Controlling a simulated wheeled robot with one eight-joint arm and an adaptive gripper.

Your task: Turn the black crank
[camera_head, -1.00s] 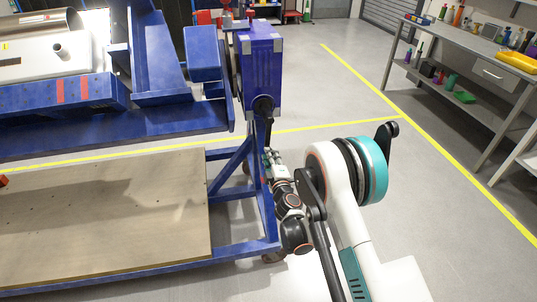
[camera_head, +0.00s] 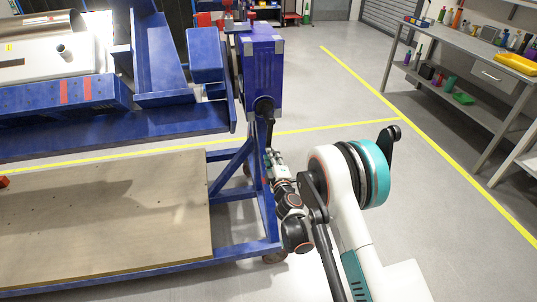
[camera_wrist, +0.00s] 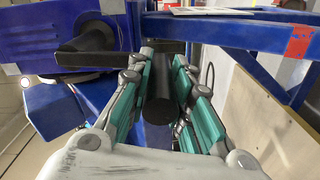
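The black crank sits on the blue gearbox (camera_head: 264,70) at the right end of the blue jig. Its hub (camera_head: 263,106) faces me and its arm hangs down. In the wrist view the crank's round hub (camera_wrist: 95,40) is at upper left, and its black handle (camera_wrist: 160,95) lies between the two teal fingers of my gripper (camera_wrist: 163,62). The fingers flank the handle closely on both sides. I cannot tell whether they press on it. In the head view my gripper (camera_head: 272,160) is just below the crank, partly hidden by my wrist.
The blue frame (camera_head: 240,160) and the plywood panel (camera_head: 110,215) stand left of my arm. Open grey floor (camera_head: 330,90) with yellow lines lies to the right. A workbench (camera_head: 465,60) with bottles stands at far right.

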